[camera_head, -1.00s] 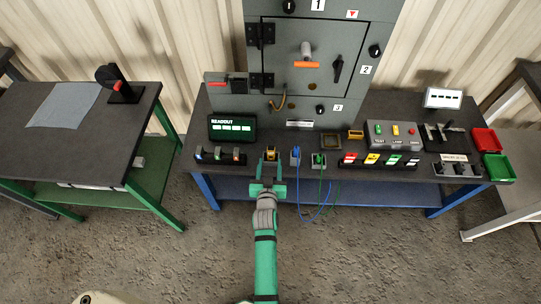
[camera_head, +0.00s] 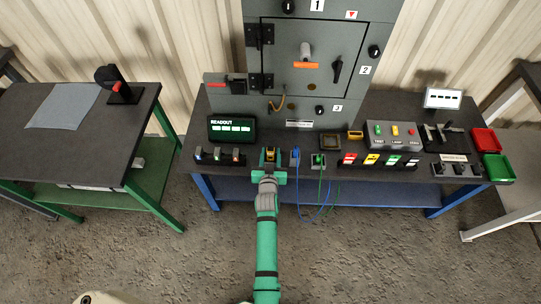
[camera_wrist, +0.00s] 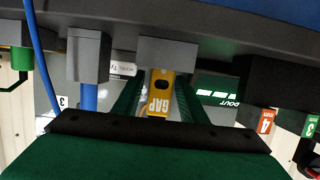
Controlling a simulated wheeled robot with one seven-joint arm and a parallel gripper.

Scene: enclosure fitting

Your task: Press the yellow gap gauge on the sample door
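The yellow gap gauge (camera_head: 270,153), marked GAP, stands in a small grey holder at the front edge of the dark bench. It also shows in the wrist view (camera_wrist: 160,92), upside down. My gripper (camera_head: 269,169) is right at the gauge, in front of it. In the wrist view its green fingers (camera_wrist: 158,105) stand on either side of the gauge, with a gap visible on the left; contact on the right is unclear. The grey enclosure door (camera_head: 285,45) stands shut at the back of the bench, with an orange-edged handle and a black latch.
A blue-handled tool (camera_head: 295,153) and a green one (camera_head: 318,159) stand in holders just right of the gauge, with cables hanging down. A row of small tools (camera_head: 220,155) is on the left. The readout (camera_head: 232,128) stands behind.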

